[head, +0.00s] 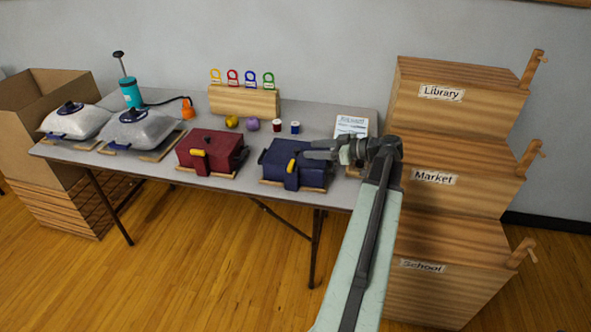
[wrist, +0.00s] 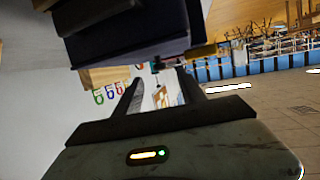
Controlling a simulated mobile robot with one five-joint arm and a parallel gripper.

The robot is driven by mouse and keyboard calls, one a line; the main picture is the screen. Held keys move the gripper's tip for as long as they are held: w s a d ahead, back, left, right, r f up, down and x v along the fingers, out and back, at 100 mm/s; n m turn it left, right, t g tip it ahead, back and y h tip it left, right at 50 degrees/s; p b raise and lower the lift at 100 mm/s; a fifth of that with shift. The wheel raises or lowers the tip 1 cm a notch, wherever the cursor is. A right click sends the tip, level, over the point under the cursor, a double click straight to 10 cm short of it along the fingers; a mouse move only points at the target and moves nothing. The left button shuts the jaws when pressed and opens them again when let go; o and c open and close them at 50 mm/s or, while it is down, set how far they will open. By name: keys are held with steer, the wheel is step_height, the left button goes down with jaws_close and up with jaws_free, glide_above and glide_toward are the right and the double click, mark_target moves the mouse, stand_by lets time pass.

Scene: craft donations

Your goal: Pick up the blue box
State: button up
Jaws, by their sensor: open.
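The blue box (head: 274,163) is dark navy with a yellow catch on its front. It sits on a thin wooden base on the grey table, right of the red box (head: 205,152). My gripper (head: 310,149) reaches in from the right and overlaps the box's right end in the head view. In the wrist view, my gripper (wrist: 158,80) has its two fingers apart with no object between them. A large dark navy shape there, apparently the blue box (wrist: 125,38), fills the upper middle beyond the fingers. I cannot tell whether they touch.
Stepped wooden crates (head: 435,130) labelled Library, Market and School stand right of the table (head: 160,105). Two grey bags lie at the table's left, near a teal pump (head: 131,92).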

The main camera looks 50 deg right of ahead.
mark_target(303, 150)
steer(key=b+x, duration=0.1)
steer(key=x, duration=0.4)
steer(key=shift+f, duration=0.2)
steer(key=shift+s, duration=0.1)
jaws_close()
stand_by(0.9)
